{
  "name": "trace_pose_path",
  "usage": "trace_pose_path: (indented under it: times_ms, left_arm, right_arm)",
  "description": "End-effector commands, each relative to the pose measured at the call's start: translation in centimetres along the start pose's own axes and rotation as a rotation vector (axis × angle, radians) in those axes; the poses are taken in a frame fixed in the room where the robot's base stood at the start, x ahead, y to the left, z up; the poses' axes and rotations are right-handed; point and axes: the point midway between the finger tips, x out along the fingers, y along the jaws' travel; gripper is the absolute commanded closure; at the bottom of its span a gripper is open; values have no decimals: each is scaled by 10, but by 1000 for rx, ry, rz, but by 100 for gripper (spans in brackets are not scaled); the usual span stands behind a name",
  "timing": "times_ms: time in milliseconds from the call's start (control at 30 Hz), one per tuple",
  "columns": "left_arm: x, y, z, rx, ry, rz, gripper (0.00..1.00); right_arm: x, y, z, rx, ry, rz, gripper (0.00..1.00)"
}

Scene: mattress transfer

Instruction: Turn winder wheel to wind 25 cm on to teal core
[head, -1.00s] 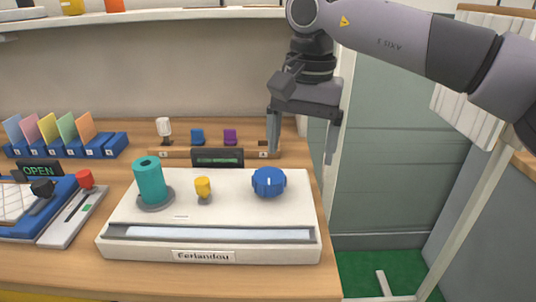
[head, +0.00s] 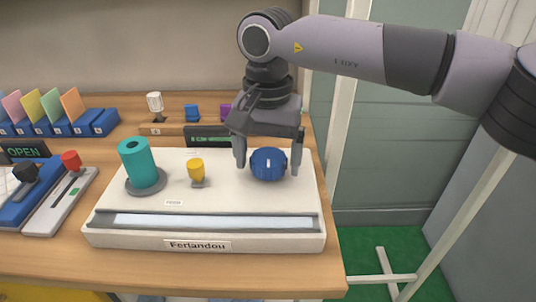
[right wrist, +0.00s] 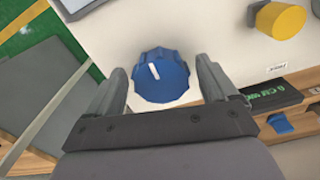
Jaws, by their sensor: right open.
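The white winder (head: 215,205) lies on the wooden table. Its blue wheel (head: 268,164), a ribbed knob with a white mark, is at the right of its top and also shows in the right wrist view (right wrist: 161,76). The teal core (head: 139,162) stands upright on a grey disc at the winder's left, with a yellow knob (head: 196,170) between them. My right gripper (head: 268,170) is open, with one finger on each side of the blue wheel; gaps show beside the wheel in the right wrist view (right wrist: 161,85). My left gripper is not in view.
A dark display (head: 208,137) with green text stands behind the winder. A blue and a grey device with a red knob (head: 70,160) sit at the left. Coloured cards in blue holders (head: 60,118) stand at the back left. The table ends right of the winder.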

Motion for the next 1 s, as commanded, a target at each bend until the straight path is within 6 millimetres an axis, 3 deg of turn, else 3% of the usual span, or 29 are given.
trace_pose_path:
  times_ms: [200, 367, 733, 1000]
  left_arm:
    - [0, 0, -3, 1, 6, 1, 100]
    - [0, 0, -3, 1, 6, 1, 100]
    - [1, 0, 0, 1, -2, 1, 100]
    - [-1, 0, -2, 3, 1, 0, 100]
  right_arm:
    - [0, 0, 0, 0, 0, 0, 17]
    - [0, 0, 0, 1, 0, 0, 69]
    - [0, 0, 0, 43, 0, 0, 70]
    - [-1, -1, -1, 210, -1, 0, 70]
